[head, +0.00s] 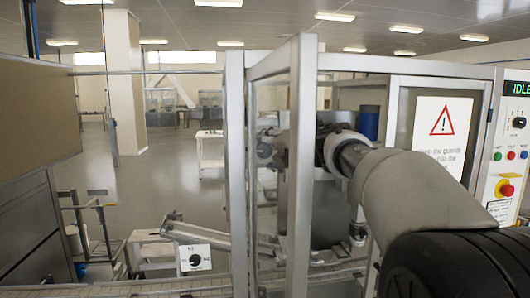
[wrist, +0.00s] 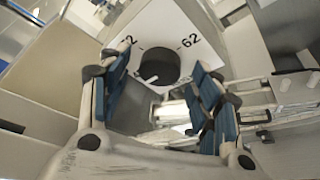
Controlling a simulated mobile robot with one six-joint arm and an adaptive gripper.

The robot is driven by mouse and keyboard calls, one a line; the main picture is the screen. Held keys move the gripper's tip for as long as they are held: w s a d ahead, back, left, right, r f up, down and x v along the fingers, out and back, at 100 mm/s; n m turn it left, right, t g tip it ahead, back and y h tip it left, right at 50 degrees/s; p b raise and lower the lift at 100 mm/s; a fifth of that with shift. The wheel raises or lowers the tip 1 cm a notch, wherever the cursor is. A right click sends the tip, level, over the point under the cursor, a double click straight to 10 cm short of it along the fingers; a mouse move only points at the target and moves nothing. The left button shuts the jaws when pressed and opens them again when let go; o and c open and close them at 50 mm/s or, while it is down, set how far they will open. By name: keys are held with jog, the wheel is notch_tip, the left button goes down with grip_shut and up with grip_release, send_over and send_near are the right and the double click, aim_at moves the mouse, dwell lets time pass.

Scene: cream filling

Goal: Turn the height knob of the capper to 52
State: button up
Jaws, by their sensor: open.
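A round dark height knob (wrist: 159,66) sits on a white dial plate (wrist: 158,28) in the wrist view. The plate reads 62 at the right; the left number is partly covered and ends in 2. A pale mark shows on the knob's lower left. My gripper (wrist: 161,64) is open, its blue-padded fingers on either side of the knob, with visible gaps. Whether the fingertips reach down beside it I cannot tell. In the head view my arm reaches left into the capper's guard frame (head: 302,150), and the gripper end is partly hidden by a post.
A second plate with a dark knob (head: 194,258) shows low at the left of the head view. A control panel (head: 509,150) with an IDLE display stands at the right. Frame posts and a warning-sign panel (head: 443,130) lie close to my arm.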

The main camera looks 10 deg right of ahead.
jog(key=shift+c, duration=0.2)
jog(key=c, duration=1)
